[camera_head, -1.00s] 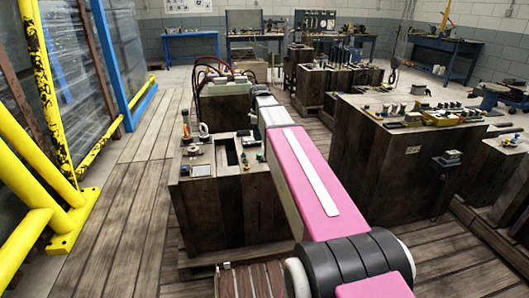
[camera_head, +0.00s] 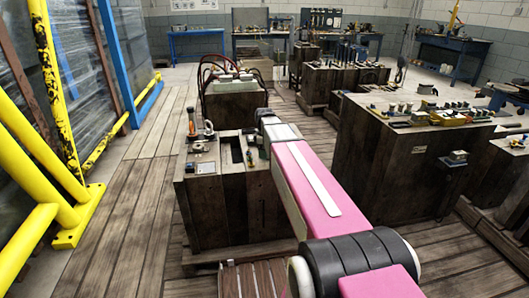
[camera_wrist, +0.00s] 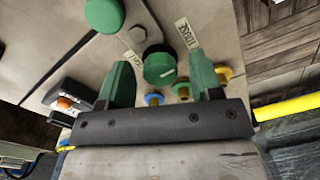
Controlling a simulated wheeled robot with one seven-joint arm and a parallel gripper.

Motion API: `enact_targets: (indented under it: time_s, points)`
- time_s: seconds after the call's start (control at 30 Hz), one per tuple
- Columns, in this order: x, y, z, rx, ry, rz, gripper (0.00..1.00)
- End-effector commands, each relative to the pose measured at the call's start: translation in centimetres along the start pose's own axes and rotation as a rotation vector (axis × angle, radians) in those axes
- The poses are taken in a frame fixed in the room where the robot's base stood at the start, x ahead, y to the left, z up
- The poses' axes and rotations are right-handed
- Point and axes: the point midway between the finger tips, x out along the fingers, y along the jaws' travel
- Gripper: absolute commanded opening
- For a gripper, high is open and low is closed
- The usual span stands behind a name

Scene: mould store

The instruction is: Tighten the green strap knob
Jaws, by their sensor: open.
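In the wrist view a round dark green knob (camera_wrist: 160,68) sits on a pale panel between printed labels that seem to read LOOSE (camera_wrist: 187,33) and TIGHT (camera_wrist: 133,60). A second green knob (camera_wrist: 104,14) is at the top edge. I cannot tell from its markings which is the strap knob. My gripper (camera_wrist: 160,58) is open, its two green fingers one on each side of the lower knob in the picture. Whether they touch it or are at its height is unclear. In the head view my pink arm reaches to the wooden crate (camera_head: 245,205); the knobs cannot be made out.
A larger crate (camera_head: 395,165) stands right. Plank floor (camera_head: 130,200) is free at left, beside a yellow frame (camera_head: 75,215).

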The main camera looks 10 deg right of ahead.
Motion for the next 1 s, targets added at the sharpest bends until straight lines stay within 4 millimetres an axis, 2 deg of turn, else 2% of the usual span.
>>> enact_targets:
  time_s: [0.17, 0.3, 0.33, 0.67, 1.0]
  points:
    - [-0.02, 0.00, 0.00, 0.000, 0.000, 0.000, 0.59]
    - [-0.03, 0.00, 0.00, 0.000, 0.000, 0.000, 0.13]
    - [-0.03, 0.00, 0.00, 0.000, 0.000, 0.000, 0.10]
    - [-0.05, 0.00, 0.00, 0.030, 0.000, 0.000, 0.10]
    - [-0.06, 0.00, 0.00, 0.235, 0.000, 0.000, 0.10]
